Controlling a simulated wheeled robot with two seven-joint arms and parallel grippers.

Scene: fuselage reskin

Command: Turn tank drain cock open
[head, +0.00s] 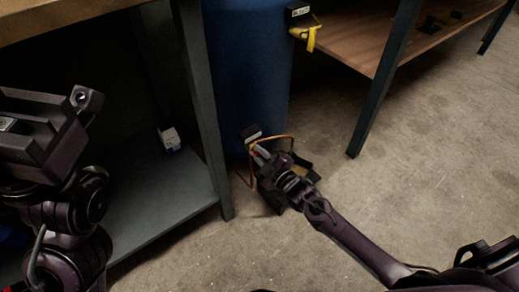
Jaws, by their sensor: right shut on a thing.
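My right gripper (262,154) reaches in from the lower right and is shut at this fitting, on the drain cock. The cock's handle is mostly hidden by the fingers, so its angle cannot be told. My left gripper (48,128) is raised at the far left, away from the tank; its fingertips are not clear.
A yellow handle (311,39) hangs under a labelled block (298,11) at the tank's upper right. A grey shelf (165,205) holds a small white box (169,139). The concrete floor at right is clear.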

